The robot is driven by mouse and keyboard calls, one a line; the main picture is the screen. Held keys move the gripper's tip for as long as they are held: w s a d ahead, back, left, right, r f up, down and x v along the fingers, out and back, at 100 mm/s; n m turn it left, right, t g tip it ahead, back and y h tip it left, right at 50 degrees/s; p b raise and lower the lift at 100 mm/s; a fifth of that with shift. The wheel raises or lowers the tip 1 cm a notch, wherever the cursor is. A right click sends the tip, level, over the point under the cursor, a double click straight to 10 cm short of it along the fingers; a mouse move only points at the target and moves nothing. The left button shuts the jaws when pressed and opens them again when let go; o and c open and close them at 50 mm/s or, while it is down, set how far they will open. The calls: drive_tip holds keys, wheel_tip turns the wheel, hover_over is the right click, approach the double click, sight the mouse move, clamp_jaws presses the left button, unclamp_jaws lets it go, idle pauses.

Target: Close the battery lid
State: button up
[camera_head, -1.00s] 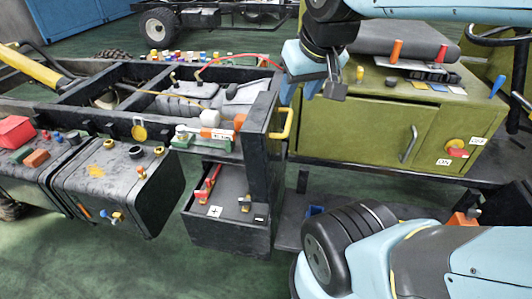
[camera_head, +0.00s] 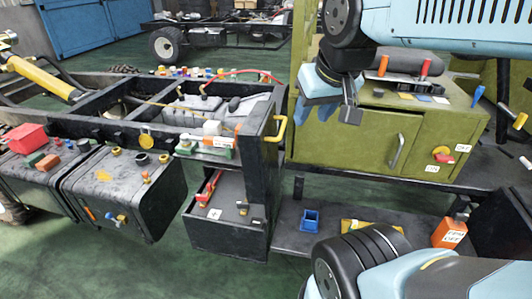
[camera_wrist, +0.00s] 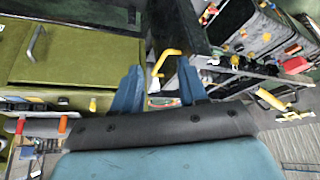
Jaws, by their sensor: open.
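The battery box (camera_head: 228,228) is a black box under the truck frame. Its top shows a plus label and red and brass terminals, uncovered. A black upright panel (camera_head: 262,165) stands at its right side, seemingly the raised lid. A yellow handle (camera_head: 278,128) sits on the panel's right face. My gripper (camera_head: 322,108) is open and empty, to the right of the handle and in front of the green cabinet. In the wrist view, the yellow handle (camera_wrist: 168,62) appears between and beyond the two blue fingers (camera_wrist: 160,88). No contact shows.
A green cabinet (camera_head: 345,140) with tools on top stands right of the panel. A dark shelf (camera_head: 290,242) below holds a blue holder (camera_head: 310,220) and an orange block (camera_head: 449,233). A black tank (camera_head: 120,190) is left. Green floor is open in front.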

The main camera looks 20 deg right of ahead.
drive_tip(key=shift+w+d+m, duration=0.1)
drive_tip(key=shift+w+m, duration=0.1)
drive_tip(key=shift+m, duration=0.1)
drive_tip(key=c, duration=0.3)
drive_tip(key=w+d+m, duration=0.1)
drive_tip(key=w+m, duration=0.1)
drive_tip(key=m, duration=0.1)
drive_tip(key=w+d+m+g+y, duration=0.1)
drive_tip(key=w+d+m, duration=0.1)
drive_tip(key=w+m, duration=0.1)
drive_tip(key=w+d+f+m+g+y, duration=0.1)
drive_tip(key=w+m, duration=0.2)
drive_tip(key=m, duration=0.2)
drive_tip(key=shift+d, duration=0.25)
clamp_jaws()
drive_tip(key=w+d+f+m+y, duration=0.3)
drive_tip(key=w+d+m, duration=0.45)
drive_tip(key=m, duration=0.35)
drive_tip(key=w+a+f, duration=0.2)
drive_tip(key=a+f, duration=0.1)
drive_tip(key=f, duration=0.2)
drive_tip(key=w+a+f+m, duration=0.1)
drive_tip(key=w+a+f, duration=0.1)
drive_tip(key=a+f, duration=0.2)
drive_tip(key=shift+w+f+g, duration=0.25)
drive_tip(key=shift+f+g, duration=0.05)
drive_tip(key=shift+f, duration=0.1)
